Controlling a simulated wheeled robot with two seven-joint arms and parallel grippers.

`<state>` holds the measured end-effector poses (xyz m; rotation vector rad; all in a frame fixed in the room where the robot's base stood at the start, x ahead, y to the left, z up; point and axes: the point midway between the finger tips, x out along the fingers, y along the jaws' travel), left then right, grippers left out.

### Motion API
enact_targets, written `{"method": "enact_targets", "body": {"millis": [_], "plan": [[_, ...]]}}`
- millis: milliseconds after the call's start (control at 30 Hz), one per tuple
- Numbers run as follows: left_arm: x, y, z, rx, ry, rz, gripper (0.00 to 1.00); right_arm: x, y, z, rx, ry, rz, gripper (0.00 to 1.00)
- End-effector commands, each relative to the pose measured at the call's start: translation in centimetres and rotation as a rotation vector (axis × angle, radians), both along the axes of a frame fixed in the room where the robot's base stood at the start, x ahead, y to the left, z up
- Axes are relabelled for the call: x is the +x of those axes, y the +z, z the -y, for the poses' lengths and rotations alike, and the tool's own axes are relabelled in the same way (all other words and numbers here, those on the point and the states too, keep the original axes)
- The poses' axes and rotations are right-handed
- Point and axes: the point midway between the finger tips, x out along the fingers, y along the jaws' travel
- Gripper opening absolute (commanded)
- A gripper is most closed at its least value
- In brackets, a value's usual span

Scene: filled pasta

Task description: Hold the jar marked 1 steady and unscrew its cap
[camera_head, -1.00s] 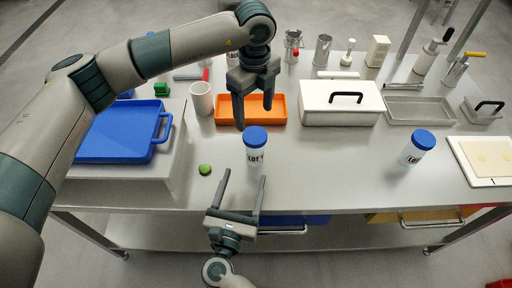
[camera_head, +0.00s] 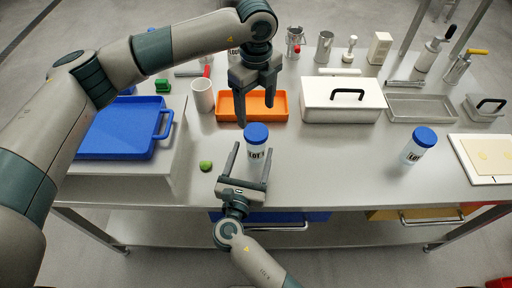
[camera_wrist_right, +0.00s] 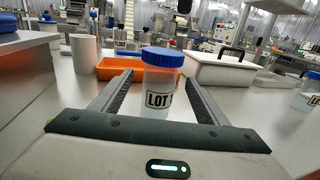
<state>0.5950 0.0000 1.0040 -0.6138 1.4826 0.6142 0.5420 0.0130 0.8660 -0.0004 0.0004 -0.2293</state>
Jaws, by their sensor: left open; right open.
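A clear jar with a blue cap and a LOT label (camera_head: 257,150) stands upright on the steel table; its number is not fully legible. It also shows in the right wrist view (camera_wrist_right: 160,85), between the fingers. My right gripper (camera_head: 252,148) is open, low at the jar, with one finger on each side and no visible grip. My left gripper (camera_head: 256,108) is open above and behind the jar, fingers pointing down, apart from the blue cap (camera_head: 257,131). A second blue-capped LOT jar (camera_head: 419,146) stands to the right.
An orange tray (camera_head: 225,106) lies behind the jar, with a white lidded box (camera_head: 340,112) beside it. A white cup (camera_head: 202,95), blue tray (camera_head: 118,133) and small green object (camera_head: 206,166) are to the left. Table between the two jars is clear.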

Motion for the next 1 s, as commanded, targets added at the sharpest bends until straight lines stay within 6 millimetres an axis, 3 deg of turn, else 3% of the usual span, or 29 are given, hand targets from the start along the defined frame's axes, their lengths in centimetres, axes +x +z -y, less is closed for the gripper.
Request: {"method": "enact_targets", "body": {"millis": [300, 500, 700, 1000], "plan": [[0.0, 0.0, 0.0, 0.0, 0.0, 0.0, 0.7, 5.2, 0.0, 1.2, -0.001, -0.001, 0.001, 0.68], [0.0, 0.0, 0.0, 0.0, 0.0, 0.0, 0.7, 7.6, 0.0, 1.8, -0.001, -0.001, 0.001, 0.68], [0.0, 0.0, 0.0, 0.0, 0.0, 0.0, 0.7, 8.8, 0.0, 2.1, 0.0, -0.001, 0.0, 0.68], [0.0, 0.0, 0.0, 0.0, 0.0, 0.0, 0.7, 8.9, 0.0, 2.1, 0.0, -0.001, 0.0, 0.68]]}}
